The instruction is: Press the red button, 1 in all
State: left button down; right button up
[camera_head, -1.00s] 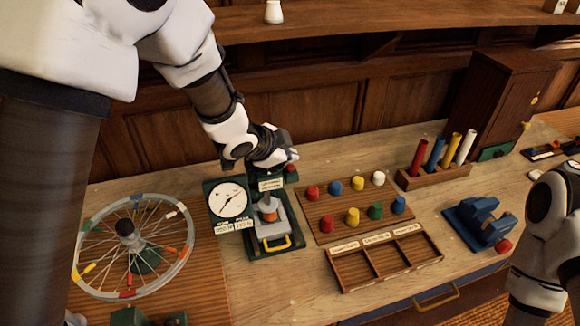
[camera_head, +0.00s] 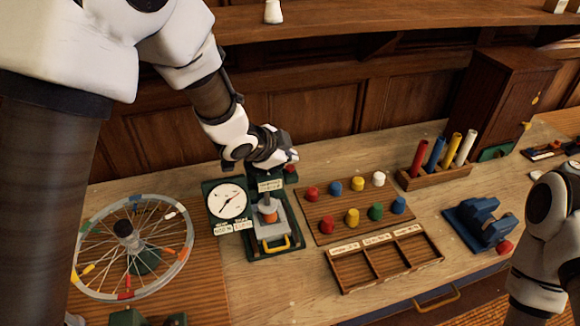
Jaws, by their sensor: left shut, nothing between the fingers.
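The red button (camera_head: 291,169) shows as a small red cap at the back right of a dark green press stand (camera_head: 288,225). My left gripper (camera_head: 285,160) is shut and empty, over the back of the stand. Its fingertips are right at the red button and partly cover it; I cannot tell whether they touch it. The stand holds a grey block with an orange piece (camera_head: 268,214) and a yellow handle. A white dial (camera_head: 228,202) with a needle is at its left. My right arm is at the right edge, its gripper out of view.
A spoked wheel (camera_head: 85,240) stands at the left. Coloured knobs on a board (camera_head: 328,226) and an empty three-part tray (camera_head: 340,275) lie to the right. Beyond are a rack of coloured tubes (camera_head: 408,183), a blue device (camera_head: 465,218) and a wooden cabinet (camera_head: 490,105).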

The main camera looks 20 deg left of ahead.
aim_at(288, 169)
pick_arm(q)
jog(key=shift+f, duration=0.3)
jog(key=shift+f+b, duration=0.5)
jog(key=shift+b, duration=0.05)
dwell(0.5)
jog(key=shift+r+p, duration=0.9)
notch_tip(288, 169, up, 5)
jog(key=p, duration=0.5)
jog(key=shift+r, duration=0.1)
dwell(0.6)
